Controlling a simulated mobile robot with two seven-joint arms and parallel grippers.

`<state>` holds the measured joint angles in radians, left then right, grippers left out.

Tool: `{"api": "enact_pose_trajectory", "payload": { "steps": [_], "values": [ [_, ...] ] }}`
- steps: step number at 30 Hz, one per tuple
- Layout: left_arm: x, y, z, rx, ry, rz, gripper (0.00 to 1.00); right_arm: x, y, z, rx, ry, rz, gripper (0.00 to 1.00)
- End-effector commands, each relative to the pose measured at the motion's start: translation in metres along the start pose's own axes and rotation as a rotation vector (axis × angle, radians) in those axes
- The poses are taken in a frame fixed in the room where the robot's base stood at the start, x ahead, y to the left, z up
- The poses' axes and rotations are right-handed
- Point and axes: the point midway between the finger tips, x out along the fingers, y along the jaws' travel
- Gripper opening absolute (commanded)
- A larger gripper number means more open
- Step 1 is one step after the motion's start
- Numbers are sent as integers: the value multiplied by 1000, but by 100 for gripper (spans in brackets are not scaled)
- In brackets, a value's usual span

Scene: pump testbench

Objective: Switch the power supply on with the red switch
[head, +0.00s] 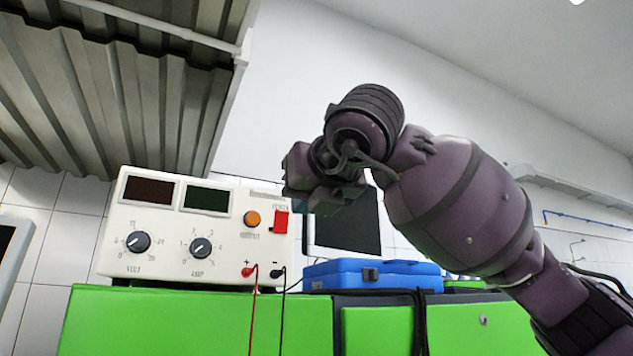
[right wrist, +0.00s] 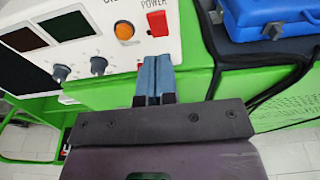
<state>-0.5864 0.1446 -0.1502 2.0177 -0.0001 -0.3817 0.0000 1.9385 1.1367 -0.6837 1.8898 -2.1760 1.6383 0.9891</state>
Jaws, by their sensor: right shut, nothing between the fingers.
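The power supply (head: 180,232) is a white box with two dark displays, two black knobs and an orange round lamp or button (head: 252,218). It stands on the green bench (head: 190,325). The red switch (head: 281,222) is at the right end of its front panel, and it also shows in the right wrist view (right wrist: 157,22) beside the word POWER. My right gripper (head: 338,196) is up and to the right of the switch in the head view. In the right wrist view its blue fingertips (right wrist: 154,62) are shut and empty, just below the switch in the picture, apparently apart from it. My left gripper is out of view.
A blue case (head: 372,274) lies on the bench right of the power supply. A red lead (head: 254,310) and a black lead hang from the supply's terminals down the bench front. A dark screen (head: 345,228) stands behind the case.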

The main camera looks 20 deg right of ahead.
Motion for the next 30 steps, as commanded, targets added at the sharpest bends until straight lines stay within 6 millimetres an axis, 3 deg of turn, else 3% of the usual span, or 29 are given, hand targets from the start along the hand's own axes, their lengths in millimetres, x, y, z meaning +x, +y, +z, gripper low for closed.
{"api": "enact_pose_trajectory", "payload": {
  "steps": [3,12,26,30],
  "values": [
    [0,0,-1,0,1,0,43,21,0,0,2,1,-1,0],
    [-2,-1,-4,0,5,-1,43,51,0,12,2,-1,0,0],
    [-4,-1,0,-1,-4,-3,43,57,0,13,1,0,1,0],
    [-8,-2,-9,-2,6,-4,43,57,0,18,1,26,0,0]
  ]
}}
